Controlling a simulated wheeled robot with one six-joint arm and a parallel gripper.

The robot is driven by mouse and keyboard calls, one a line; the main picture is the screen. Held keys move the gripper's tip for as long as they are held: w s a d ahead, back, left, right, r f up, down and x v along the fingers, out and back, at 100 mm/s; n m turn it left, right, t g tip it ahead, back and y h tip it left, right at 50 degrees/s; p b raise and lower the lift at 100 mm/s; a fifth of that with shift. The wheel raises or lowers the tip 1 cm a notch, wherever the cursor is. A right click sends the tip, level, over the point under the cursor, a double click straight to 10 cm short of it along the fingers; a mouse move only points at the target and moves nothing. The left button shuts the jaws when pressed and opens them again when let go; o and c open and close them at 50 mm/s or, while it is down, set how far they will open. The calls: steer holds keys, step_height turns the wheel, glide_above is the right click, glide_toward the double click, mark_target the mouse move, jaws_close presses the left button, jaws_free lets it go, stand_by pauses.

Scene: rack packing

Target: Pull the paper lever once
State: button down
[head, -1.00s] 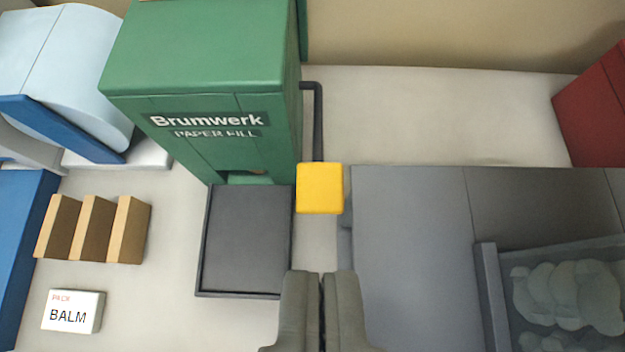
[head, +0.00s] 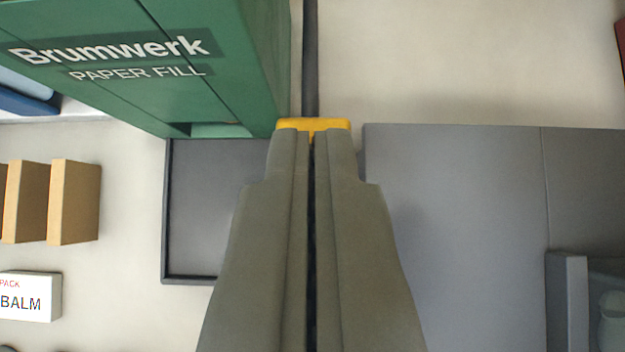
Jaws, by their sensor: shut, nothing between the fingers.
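The green paper-fill machine (head: 160,50) labelled "Brumwerk PAPER FILL" stands at the upper left. Its lever is a dark rod (head: 311,60) on the machine's right side, ending in a yellow handle (head: 313,123). My gripper (head: 312,138) is shut with nothing between its fingers. Its tips overlap the lower part of the yellow handle in the picture, so only the handle's upper edge shows. I cannot tell whether they touch it. A dark, empty tray (head: 190,270) lies below the machine's outlet, partly hidden by my gripper.
Brown boxes (head: 75,200) stand at the left, with a white BALM box (head: 30,297) below them. A large grey surface (head: 460,190) lies to the right, with a grey bin (head: 568,300) at lower right. A red object (head: 621,50) shows at the right edge.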

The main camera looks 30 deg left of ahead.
steer(key=shift+w+f, duration=0.1)
steer(key=shift+f, duration=2.05)
steer(key=shift+f, duration=0.15)
